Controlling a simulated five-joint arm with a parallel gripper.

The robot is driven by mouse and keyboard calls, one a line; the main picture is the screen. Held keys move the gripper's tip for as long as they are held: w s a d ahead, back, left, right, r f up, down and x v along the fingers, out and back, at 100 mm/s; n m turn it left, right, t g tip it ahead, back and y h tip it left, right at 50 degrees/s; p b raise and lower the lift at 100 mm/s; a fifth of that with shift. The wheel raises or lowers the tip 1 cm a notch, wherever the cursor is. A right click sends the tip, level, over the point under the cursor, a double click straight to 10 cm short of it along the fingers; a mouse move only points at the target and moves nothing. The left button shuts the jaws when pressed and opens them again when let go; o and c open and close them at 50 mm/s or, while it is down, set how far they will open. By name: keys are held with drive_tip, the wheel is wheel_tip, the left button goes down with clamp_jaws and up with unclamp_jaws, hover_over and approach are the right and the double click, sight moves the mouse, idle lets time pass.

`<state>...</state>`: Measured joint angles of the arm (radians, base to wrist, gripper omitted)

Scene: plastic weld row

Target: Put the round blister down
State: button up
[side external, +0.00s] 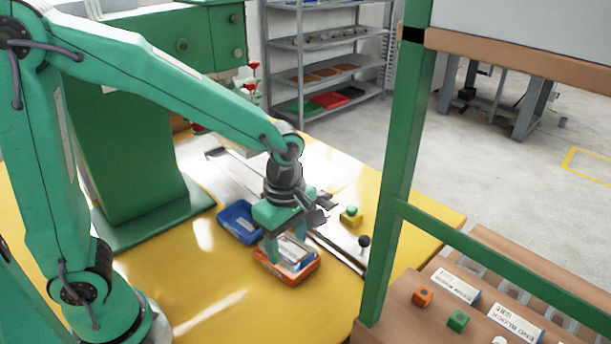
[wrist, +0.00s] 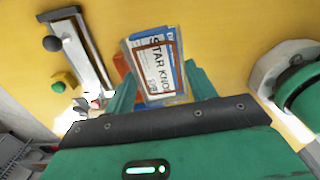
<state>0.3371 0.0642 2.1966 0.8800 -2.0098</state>
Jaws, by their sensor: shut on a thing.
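My gripper (side external: 285,244) points down over an orange tray (side external: 297,277) on the yellow table. In the wrist view, its green fingers (wrist: 160,78) stand on either side of a white-and-blue pack (wrist: 153,60) printed "STAR KNO…", with a brown square outline. I take this pack for the round blister; no round shape shows clearly. The gripper is shut on it. In the side view the pack (side external: 293,249) is at the orange tray, partly hidden by the fingers; I cannot tell whether it touches the tray floor.
A blue tray (side external: 238,223) stands just left of the orange one. A yellow block with a green top (side external: 351,216) and a rail with a black ball knob (side external: 364,241) are to the right. A green post (side external: 398,170) rises at the bench. The front of the table is clear.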

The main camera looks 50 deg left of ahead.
drive_tip(key=w+a+f, duration=0.5)
drive_tip(key=a, duration=0.2)
drive_tip(key=shift+w+a+f, duration=0.2)
drive_tip(key=shift+w, duration=0.05)
drive_tip(key=shift+f, duration=0.1)
drive_tip(key=shift+f, duration=1.9)
drive_tip(key=shift+f, duration=0.15)
drive_tip(key=o, duration=0.8)
